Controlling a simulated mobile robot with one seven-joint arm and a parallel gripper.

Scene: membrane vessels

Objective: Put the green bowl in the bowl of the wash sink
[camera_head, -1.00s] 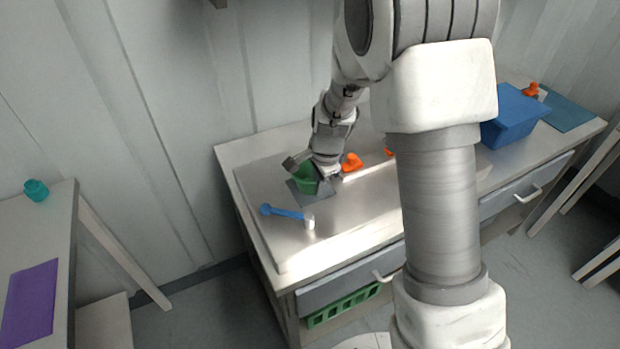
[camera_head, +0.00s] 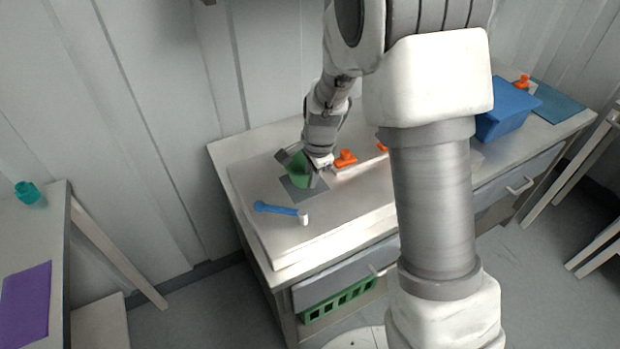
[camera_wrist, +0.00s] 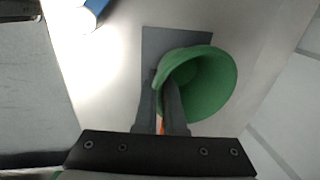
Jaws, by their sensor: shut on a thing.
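The green bowl (camera_head: 298,170) is tilted on its side at the grey mat (camera_head: 303,190) on the steel counter. My gripper (camera_head: 312,172) is shut on the bowl's rim. The bowl looks slightly above the mat, but the gap is hard to judge. I cannot make out the wash sink's bowl; my arm hides part of the counter.
An orange item (camera_head: 345,158) stands right of the gripper. A blue bin (camera_head: 505,112) stands at the counter's far right. A wall runs behind.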

